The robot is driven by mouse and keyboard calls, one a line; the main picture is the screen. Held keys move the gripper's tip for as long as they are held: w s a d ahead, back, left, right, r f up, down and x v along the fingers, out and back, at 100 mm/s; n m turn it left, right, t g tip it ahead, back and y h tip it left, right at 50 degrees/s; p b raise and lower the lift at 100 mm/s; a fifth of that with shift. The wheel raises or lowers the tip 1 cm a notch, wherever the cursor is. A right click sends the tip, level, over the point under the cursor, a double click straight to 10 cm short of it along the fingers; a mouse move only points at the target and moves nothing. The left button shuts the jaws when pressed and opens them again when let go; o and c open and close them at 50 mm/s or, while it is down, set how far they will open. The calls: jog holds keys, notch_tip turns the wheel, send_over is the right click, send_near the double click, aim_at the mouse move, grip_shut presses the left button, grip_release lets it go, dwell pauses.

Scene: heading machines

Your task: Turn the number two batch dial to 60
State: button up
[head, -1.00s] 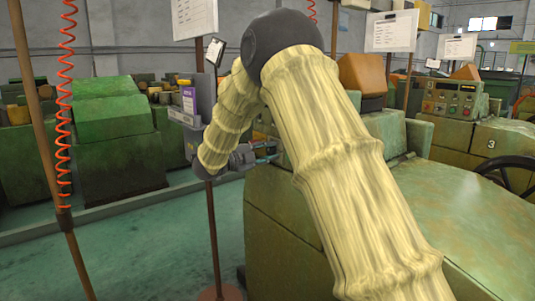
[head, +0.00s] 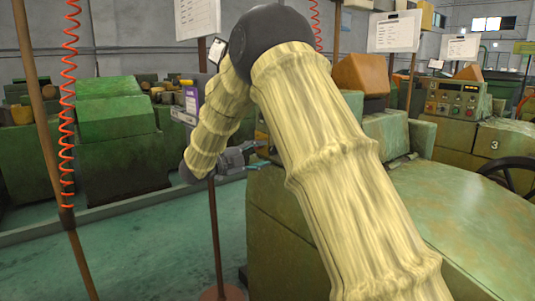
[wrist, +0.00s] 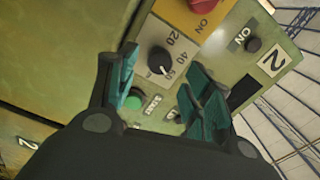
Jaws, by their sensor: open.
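The number two batch dial (wrist: 160,61) is a round black knob on a pale panel in the wrist view, with 20, 40 and 60 printed around it. A pale pointer line is on its lower right side, seemingly near the 60; the exact setting is too small to tell. A plate with a 2 (wrist: 271,63) is on the same panel. My gripper (wrist: 162,72) is open, its teal fingers on either side of the dial in the picture; contact cannot be told. My gripper also shows in the head view (head: 256,159), where my arm hides the dial.
A green start button (wrist: 133,102) lies close to the left finger. A red knob (wrist: 203,4) and a small black knob (wrist: 253,45) are also on the panel. Machine number 3 (head: 494,145) stands right. A thin brown post (head: 215,235) rises near my gripper.

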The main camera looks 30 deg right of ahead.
jog(key=a, duration=0.7)
jog(key=shift+s, duration=0.35)
jog(key=shift+a+f, duration=0.1)
